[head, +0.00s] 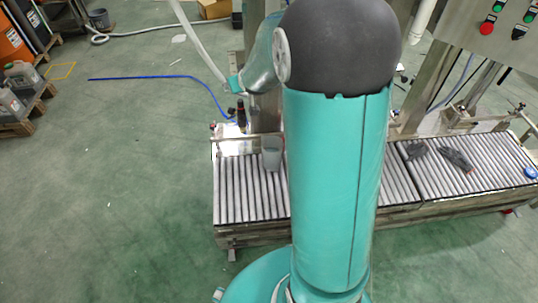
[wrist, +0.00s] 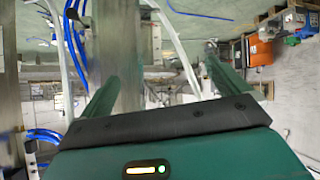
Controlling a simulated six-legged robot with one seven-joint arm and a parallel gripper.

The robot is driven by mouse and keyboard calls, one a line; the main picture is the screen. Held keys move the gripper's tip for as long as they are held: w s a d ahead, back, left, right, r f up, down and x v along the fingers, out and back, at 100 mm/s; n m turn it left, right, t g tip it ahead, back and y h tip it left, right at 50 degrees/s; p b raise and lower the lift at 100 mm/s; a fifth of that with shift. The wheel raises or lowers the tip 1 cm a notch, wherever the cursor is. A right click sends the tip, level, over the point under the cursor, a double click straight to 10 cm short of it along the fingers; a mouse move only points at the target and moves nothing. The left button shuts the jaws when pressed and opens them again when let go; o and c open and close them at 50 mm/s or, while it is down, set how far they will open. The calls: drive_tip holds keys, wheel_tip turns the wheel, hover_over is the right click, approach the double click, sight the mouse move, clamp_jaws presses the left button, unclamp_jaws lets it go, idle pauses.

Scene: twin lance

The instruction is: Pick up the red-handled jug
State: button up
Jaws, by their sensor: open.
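A grey jug-like container (head: 271,153) stands on the roller conveyor, just left of my arm in the head view. No red handle can be made out on it; its right side is close to my arm, which may hide part of it. My gripper (wrist: 162,72) shows in the wrist view with its two green fingers spread apart and nothing between them. The wrist view looks past the fingers at a metal post and background equipment, and I cannot make out the jug there. In the head view my arm hides most of the gripper.
The roller conveyor (head: 240,190) runs across the right half. A dark bottle (head: 241,113) stands behind its left end. Dark gloves (head: 456,158) lie on the rollers at right. A control panel (head: 490,30) is at upper right. A blue hose (head: 150,78) lies on open green floor.

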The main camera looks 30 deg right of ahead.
drive_tip(key=w+d+f+t, duration=0.25)
drive_tip(key=d+f, duration=0.35)
drive_tip(key=f, duration=0.5)
drive_tip(key=w+d+f+t, duration=0.1)
drive_tip(key=w+d+f, duration=0.35)
drive_tip(key=f, duration=0.75)
drive_tip(key=s+d+f+t, duration=0.1)
drive_tip(key=s+f+t, duration=0.1)
drive_tip(key=s+f, duration=0.8)
drive_tip(key=s+d+f+t, duration=0.15)
drive_tip(key=s+f, duration=0.45)
drive_tip(key=f, duration=0.8)
drive_tip(key=w+d, duration=0.1)
drive_tip(key=w, duration=1.2)
drive_tip(key=shift+w+d+m, duration=0.2)
drive_tip(key=shift+d+m, duration=0.05)
drive_tip(key=shift+m, duration=0.05)
